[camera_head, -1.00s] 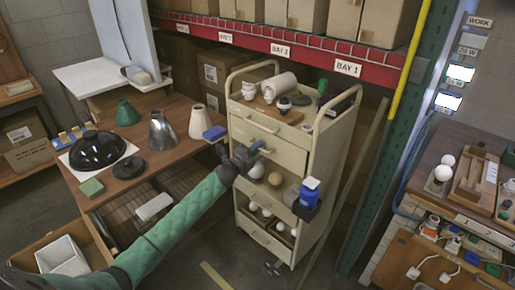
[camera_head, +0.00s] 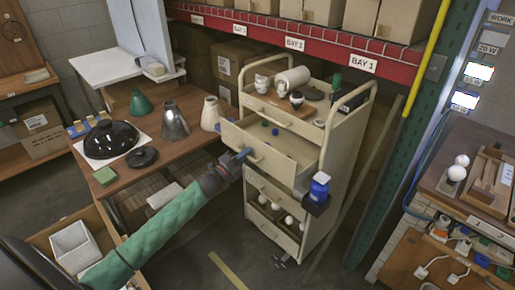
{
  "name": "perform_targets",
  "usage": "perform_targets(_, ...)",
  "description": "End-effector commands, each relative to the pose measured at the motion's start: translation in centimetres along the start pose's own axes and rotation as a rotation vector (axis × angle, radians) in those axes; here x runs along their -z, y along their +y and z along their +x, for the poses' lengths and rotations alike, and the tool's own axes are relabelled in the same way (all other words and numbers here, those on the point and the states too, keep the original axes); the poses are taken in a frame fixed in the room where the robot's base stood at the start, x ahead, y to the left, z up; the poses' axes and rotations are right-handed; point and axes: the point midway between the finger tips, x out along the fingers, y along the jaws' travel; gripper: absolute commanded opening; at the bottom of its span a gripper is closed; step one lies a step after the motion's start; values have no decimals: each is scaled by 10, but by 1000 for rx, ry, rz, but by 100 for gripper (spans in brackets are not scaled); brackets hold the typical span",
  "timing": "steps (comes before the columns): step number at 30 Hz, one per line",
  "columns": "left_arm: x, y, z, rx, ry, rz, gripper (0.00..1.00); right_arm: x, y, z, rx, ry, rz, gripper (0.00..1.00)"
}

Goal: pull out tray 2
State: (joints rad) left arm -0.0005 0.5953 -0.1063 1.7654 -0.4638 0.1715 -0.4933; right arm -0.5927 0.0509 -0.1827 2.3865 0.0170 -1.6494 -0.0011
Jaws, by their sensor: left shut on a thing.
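A cream cart (camera_head: 325,195) with stacked trays stands at the centre. Its upper tray (camera_head: 293,152) is pulled out toward me and shows its floor with a few small blue pieces. I cannot read a number on it. My left gripper (camera_head: 242,157) is shut at the front of this tray, on its handle, which the fingers partly hide. Another tray front (camera_head: 270,190) with a handle sits below it, nearer the cart body. My right gripper is not in view.
A blue bottle (camera_head: 319,186) sits in a holder on the cart's side. White bulbs (camera_head: 289,220) lie in a lower tray. A wooden table (camera_head: 185,150) with lamp shades stands left, close to the open tray.

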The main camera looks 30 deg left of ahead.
Motion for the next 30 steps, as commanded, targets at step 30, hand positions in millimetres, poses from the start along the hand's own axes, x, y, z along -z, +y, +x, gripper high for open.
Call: perform_targets(30,0,-12,-69,-1,0,-1,15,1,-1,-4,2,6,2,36)
